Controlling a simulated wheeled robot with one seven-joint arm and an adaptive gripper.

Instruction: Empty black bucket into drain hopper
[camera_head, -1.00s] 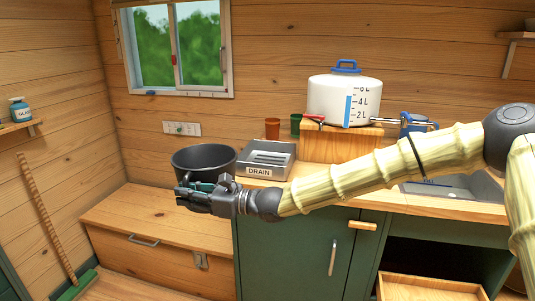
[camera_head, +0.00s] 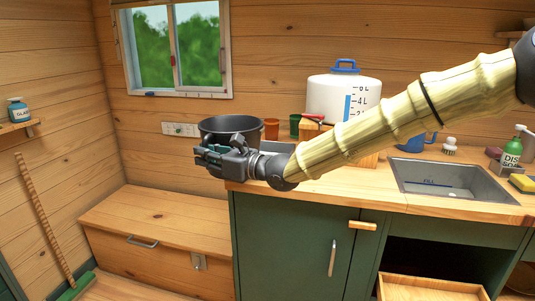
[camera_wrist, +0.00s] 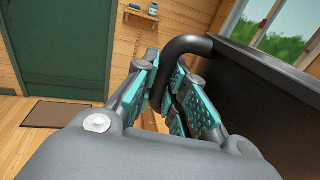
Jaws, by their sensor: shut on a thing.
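The black bucket (camera_head: 232,125) is held up by my gripper (camera_head: 207,158) at the left end of the counter. It looks upright in the head view, and its inside cannot be seen. In the wrist view, my gripper's teal pads (camera_wrist: 172,92) are shut around the bucket's dark curved handle (camera_wrist: 186,47). The bucket's wall (camera_wrist: 262,92) fills the right side there. The grey drain hopper (camera_head: 281,147) is mostly hidden behind the bucket and my arm; its label is not visible now.
The sink (camera_head: 450,180), soap bottle (camera_head: 512,150) and blue mug (camera_head: 412,142) are to the right. The wooden bench (camera_head: 165,222) at left is clear on top.

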